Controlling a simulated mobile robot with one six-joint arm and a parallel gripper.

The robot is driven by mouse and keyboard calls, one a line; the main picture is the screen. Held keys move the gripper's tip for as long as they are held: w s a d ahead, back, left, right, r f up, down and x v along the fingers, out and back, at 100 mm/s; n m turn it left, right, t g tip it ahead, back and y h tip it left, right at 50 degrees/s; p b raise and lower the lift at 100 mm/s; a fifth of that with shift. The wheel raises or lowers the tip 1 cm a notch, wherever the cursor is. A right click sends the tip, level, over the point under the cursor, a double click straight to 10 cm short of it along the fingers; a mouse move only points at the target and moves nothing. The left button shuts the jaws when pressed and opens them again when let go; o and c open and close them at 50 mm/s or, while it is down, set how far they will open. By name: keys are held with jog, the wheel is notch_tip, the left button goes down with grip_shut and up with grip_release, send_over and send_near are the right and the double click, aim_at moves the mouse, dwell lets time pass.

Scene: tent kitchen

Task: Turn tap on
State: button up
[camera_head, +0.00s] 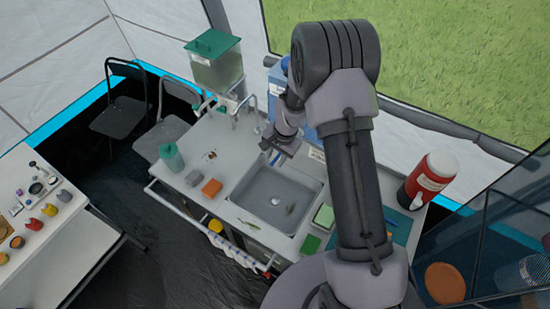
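A pale curved tap (243,104) rises from the back of the white counter, to the left of the sink (258,187). My gripper (276,157) points down over the back edge of the sink, to the right of the tap and apart from it. My gripper is small in view, and I cannot tell whether its fingers are open or shut. My arm hides part of the counter and whatever stands behind it. Small items lie in the sink, and I see no clear stream of water.
A red and white jug (428,178) stands at the right.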

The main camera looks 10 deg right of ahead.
jog(key=shift+w+a+f, duration=0.1)
jog(key=shift+w+f, duration=0.15)
jog(key=shift+f, duration=0.45)
jog(key=shift+s, duration=0.1)
jog(key=shift+c, duration=0.2)
grip_shut()
dwell(0.6)
